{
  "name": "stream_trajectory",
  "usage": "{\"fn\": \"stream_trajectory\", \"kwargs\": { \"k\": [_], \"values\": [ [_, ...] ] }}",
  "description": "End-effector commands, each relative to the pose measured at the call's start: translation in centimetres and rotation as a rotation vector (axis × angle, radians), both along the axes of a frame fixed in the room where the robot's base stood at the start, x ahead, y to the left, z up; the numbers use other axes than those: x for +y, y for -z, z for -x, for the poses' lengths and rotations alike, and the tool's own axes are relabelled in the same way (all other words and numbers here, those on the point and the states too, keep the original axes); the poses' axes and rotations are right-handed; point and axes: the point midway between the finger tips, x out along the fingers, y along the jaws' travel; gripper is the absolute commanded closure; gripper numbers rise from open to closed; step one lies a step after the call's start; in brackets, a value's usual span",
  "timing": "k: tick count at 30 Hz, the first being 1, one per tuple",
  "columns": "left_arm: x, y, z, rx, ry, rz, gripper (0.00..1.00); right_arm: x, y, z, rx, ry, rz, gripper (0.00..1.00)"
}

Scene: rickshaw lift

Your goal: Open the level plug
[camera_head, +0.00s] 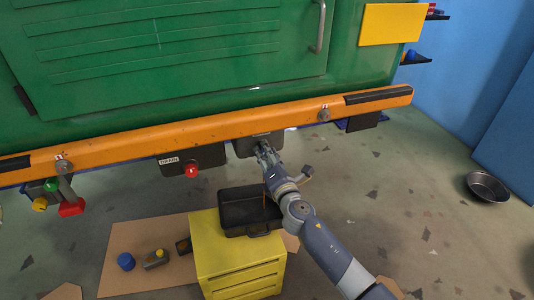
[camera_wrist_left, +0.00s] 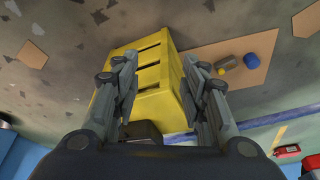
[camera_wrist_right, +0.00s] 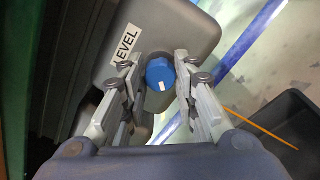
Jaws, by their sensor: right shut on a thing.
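The level plug (camera_wrist_right: 160,74) is a blue round cap with a white mark. It sits on a grey box (camera_wrist_right: 150,35) labelled "LEVEL" in the right wrist view. My right gripper (camera_wrist_right: 158,80) is shut on the plug, one finger on each side. In the head view my right gripper (camera_head: 265,153) reaches the grey box (camera_head: 246,146) under the orange beam and hides the plug. My left gripper (camera_wrist_left: 160,60) is open and empty in the left wrist view, with the yellow cabinet beyond it. It is out of the head view.
A black tray (camera_head: 232,212) stands on the yellow cabinet (camera_head: 238,258) below the level box. A "DRAIN" box with a red plug (camera_head: 192,169) hangs to the left. The orange beam (camera_head: 215,132) runs overhead. A metal bowl (camera_head: 488,187) lies on the floor at right.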

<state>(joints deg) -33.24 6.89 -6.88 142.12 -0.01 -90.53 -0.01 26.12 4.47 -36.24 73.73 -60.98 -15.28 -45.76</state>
Motion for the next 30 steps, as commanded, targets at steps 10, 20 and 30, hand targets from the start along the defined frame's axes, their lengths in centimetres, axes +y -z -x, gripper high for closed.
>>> {"fn": "stream_trajectory", "kwargs": {
  "k": [10,20,30],
  "values": [
    [0.0,0.7,-0.2,0.004,0.000,-0.001,0.60,0.0,0.1,0.0,-0.052,-0.001,0.166,0.96],
    [0.0,1.3,-0.4,0.011,0.001,-0.001,0.60,0.1,0.1,0.1,-0.065,-0.002,0.208,0.96],
    [-0.1,1.2,-0.6,0.005,0.000,0.001,0.60,0.1,0.2,0.1,-0.065,-0.002,0.207,0.66]
  ]
}}
